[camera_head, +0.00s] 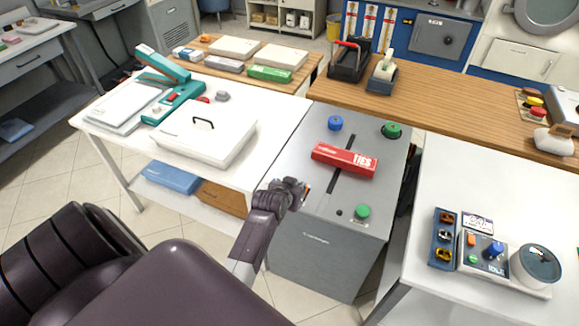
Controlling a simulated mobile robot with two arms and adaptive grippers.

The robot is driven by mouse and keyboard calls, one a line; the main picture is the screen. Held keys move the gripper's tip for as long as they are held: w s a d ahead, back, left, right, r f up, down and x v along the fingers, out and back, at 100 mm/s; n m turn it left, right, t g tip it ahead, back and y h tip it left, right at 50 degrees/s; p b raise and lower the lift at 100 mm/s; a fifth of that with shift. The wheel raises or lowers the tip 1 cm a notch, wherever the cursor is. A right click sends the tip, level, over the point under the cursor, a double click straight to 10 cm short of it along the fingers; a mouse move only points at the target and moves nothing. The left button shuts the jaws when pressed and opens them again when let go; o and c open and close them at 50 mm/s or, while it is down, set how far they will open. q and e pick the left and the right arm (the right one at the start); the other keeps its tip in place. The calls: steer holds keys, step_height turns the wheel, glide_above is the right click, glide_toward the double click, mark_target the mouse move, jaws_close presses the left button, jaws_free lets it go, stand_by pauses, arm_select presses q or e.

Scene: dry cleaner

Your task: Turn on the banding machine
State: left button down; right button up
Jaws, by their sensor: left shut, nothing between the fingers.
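The banding machine appears to be the grey cabinet (318,242) in the middle, with a dark slot across its top. Its top carries a blue knob (335,123), a green knob (391,130) at the back, a green knob (362,211) at the front and a small black knob. A red box marked TIES (344,160) lies across the slot. My left gripper (300,191) is shut and empty at the left part of the machine's top. My right gripper is out of view.
A white table (258,149) at left holds a lidded white case (205,135) and a teal press (172,95). A white table (433,165) at right holds a small control box (482,252). A wooden counter (440,107) runs behind the machine.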

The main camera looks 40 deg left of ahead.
arm_select(q)
step_height(320, 180, up, 2)
steer(key=shift+s+r+p, duration=0.1)
steer(key=shift+r+p, duration=0.05)
steer(key=shift+p, duration=0.35)
steer(key=shift+s+d+b, duration=0.2)
steer(key=shift+s+b, duration=0.4)
steer(key=shift+s, duration=0.15)
steer(key=b+v, duration=0.1)
steer(key=v, duration=0.7)
steer(key=shift+s, duration=0.15)
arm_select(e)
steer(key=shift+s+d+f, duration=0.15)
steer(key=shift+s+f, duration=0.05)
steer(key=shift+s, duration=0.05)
arm_select(q)
steer(key=shift+d, duration=0.1)
